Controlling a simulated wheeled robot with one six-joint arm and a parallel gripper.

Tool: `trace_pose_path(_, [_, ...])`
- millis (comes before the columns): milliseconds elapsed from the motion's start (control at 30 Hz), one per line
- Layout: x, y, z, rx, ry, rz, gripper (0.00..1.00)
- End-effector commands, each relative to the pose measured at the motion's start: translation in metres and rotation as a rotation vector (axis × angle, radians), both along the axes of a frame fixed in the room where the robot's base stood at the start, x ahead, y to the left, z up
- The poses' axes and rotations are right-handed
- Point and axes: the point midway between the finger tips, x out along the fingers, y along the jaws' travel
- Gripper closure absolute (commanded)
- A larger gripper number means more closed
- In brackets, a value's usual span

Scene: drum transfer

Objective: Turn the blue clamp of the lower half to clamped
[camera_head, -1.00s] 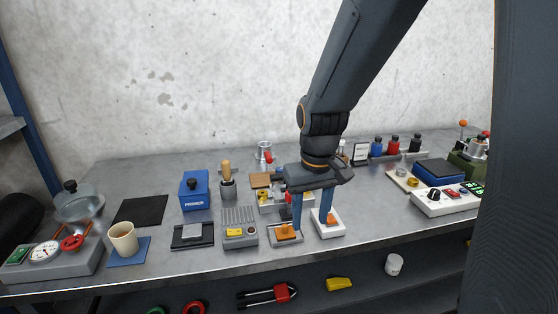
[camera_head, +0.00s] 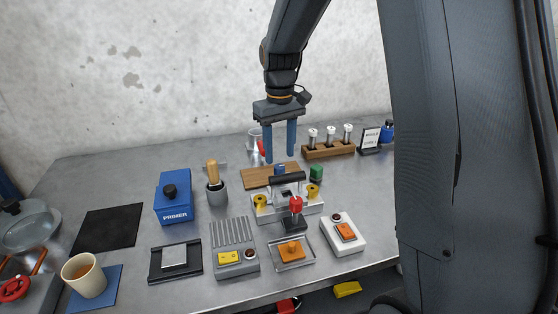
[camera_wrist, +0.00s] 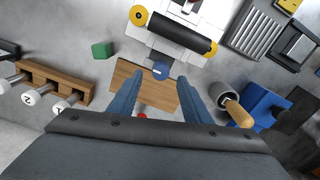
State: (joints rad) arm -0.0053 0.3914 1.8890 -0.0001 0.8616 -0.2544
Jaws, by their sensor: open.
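A grey-and-white fixture (camera_head: 268,214) with a black roller (camera_head: 287,178) across it and yellow knobs (camera_head: 260,200) stands mid-bench. A small blue piece, seemingly the blue clamp (camera_head: 279,169), shows behind the roller. In the wrist view the blue clamp (camera_wrist: 160,70) appears between my fingertips, at the fixture's edge by a wooden board (camera_wrist: 130,80). Its setting cannot be told. My gripper (camera_head: 279,157) points down with its blue fingers apart and empty, above the board and behind the roller. It also shows in the wrist view (camera_wrist: 160,82). Contact with the clamp cannot be told.
A red-knobbed lever (camera_head: 295,205) stands in front of the fixture. A green block (camera_head: 316,173) and a wooden rack (camera_head: 330,150) are to the right. A cup with a wooden-handled tool (camera_head: 216,190) and a blue PRIMER box (camera_head: 173,197) are left.

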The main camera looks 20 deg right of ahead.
Motion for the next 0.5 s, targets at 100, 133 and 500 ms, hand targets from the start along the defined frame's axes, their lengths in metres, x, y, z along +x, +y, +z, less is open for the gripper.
trace_pose_path(100, [-0.002, 0.001, -0.018, 0.000, 0.004, 0.001, 0.56])
trace_pose_path(133, [-0.002, 0.001, -0.023, 0.000, 0.003, 0.002, 0.56])
trace_pose_path(500, [0.000, 0.002, -0.046, 0.000, -0.001, 0.003, 0.56])
